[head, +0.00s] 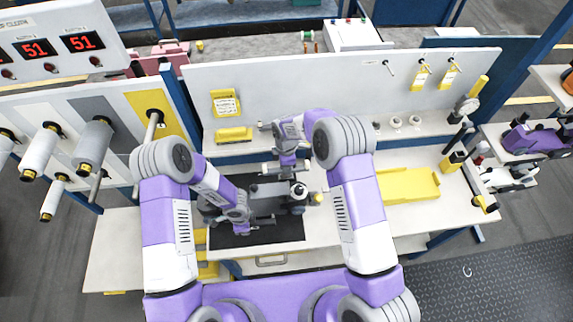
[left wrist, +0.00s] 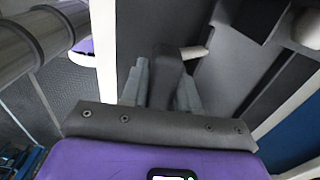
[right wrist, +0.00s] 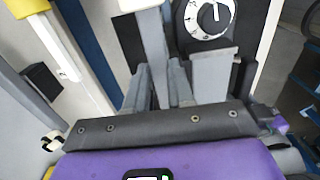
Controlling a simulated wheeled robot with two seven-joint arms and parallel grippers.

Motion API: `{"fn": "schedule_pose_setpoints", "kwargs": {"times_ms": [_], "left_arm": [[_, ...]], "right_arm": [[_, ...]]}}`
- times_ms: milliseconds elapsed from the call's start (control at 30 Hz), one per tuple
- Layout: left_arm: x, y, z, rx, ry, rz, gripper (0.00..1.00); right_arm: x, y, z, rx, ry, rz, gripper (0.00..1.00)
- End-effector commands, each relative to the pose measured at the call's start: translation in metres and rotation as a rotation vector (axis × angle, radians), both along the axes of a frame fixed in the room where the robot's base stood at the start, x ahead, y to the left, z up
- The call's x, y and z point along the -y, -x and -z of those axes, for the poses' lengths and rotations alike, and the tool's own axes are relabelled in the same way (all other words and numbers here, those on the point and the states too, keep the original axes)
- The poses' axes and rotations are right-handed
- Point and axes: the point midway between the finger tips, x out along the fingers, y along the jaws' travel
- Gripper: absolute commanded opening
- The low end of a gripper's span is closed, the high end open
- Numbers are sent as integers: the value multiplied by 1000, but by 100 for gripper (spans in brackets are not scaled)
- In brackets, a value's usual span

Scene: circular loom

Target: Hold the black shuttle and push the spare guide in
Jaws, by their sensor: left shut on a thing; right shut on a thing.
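The black shuttle (head: 268,189) rests on a dark mat (head: 285,232) on the table, partly hidden by my arms. My left gripper (head: 262,222) is at the shuttle's near side. In the left wrist view its fingers are shut on a dark upright piece (left wrist: 166,76), which looks like part of the shuttle. My right gripper (head: 288,172) points down at the shuttle's far side. In the right wrist view its fingers are shut on a light grey bar (right wrist: 154,45), which looks like the spare guide. Whether the bar is seated in the shuttle cannot be told.
A white dial on a black block (right wrist: 209,18) is close beside my right fingers. A yellow tray (head: 408,184) stands on the right of the table. A yellow block (head: 234,134) sits at the back, before the upright panel (head: 300,82).

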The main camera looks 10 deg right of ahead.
Motion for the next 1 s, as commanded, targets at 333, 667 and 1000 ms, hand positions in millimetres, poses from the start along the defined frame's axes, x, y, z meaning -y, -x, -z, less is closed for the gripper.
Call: {"fn": "schedule_pose_setpoints", "kwargs": {"times_ms": [333, 667, 1000], "left_arm": [[-1, 0, 0, 0, -1, 0, 0], [-1, 0, 0, 0, -1, 0, 0], [0, 0, 0, 1, -1, 0, 0]], "right_arm": [[0, 0, 6, 0, 0, 0, 0], [0, 0, 23, 0, -1, 1, 0], [0, 0, 29, 0, 0, 0, 51]]}}
